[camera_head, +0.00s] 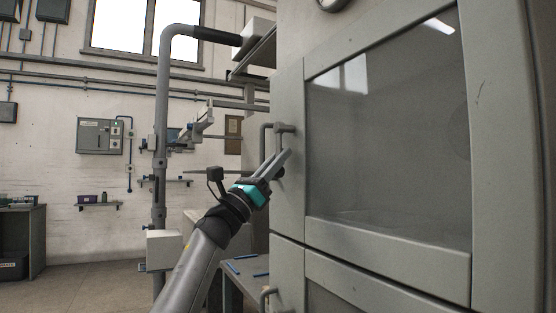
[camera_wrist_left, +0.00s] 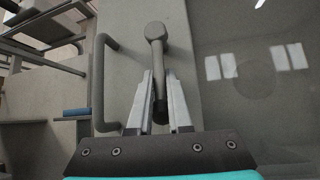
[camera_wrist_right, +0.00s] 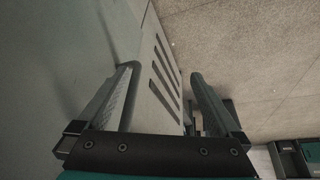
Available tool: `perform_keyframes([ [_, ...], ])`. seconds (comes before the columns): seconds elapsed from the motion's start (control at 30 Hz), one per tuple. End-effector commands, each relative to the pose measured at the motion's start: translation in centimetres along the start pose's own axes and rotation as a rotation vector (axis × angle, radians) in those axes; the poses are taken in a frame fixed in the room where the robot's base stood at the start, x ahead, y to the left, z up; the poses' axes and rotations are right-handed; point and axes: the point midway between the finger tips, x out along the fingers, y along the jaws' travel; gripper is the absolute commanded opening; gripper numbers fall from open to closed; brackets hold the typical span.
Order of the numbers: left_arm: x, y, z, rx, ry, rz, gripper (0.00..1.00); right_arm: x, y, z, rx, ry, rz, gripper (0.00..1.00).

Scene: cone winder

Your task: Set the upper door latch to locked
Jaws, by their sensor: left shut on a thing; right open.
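The upper door (camera_head: 290,190) is a grey panel with a large dark window, and it looks closed. Its latch (camera_head: 285,128) is a grey lever with a round pivot, on the door's left edge strip. In the left wrist view the latch lever (camera_wrist_left: 157,58) runs from the pivot at the top down between the fingers. My left gripper (camera_head: 281,162) is shut on this lever, near its dark lower end. In the head view the fingers hide most of the lever. My right gripper (camera_wrist_right: 163,75) is open and empty, low down beside a slotted grey panel; it is outside the head view.
A U-shaped pull handle (camera_wrist_left: 101,80) stands close beside the latch on the left. A lower door with its own handle (camera_head: 267,297) is below. Left of the machine are a grey pipe post (camera_head: 160,110) and a low table (camera_head: 236,276).

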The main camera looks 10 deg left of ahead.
Motion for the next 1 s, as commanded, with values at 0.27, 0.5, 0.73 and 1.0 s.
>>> perform_keyframes([
  [0.27, -0.25, -0.09, -0.87, 0.003, 0.013, -0.005, 0.00, -0.03, 0.03, 0.00, 0.000, 0.001, 0.001, 1.00],
  [0.5, -0.25, -0.07, -0.86, 0.003, 0.013, -0.004, 0.19, -0.06, 0.03, -0.02, 0.000, 0.002, 0.001, 1.00],
  [0.73, -0.23, -0.01, -0.70, 0.002, 0.010, -0.002, 0.45, -0.08, 0.01, 0.05, 0.000, 0.000, 0.000, 1.00],
  [1.0, -0.15, 0.01, -0.30, 0.003, 0.003, -0.003, 0.47, -0.11, -0.01, 0.09, 0.000, 0.000, 0.000, 1.00],
])
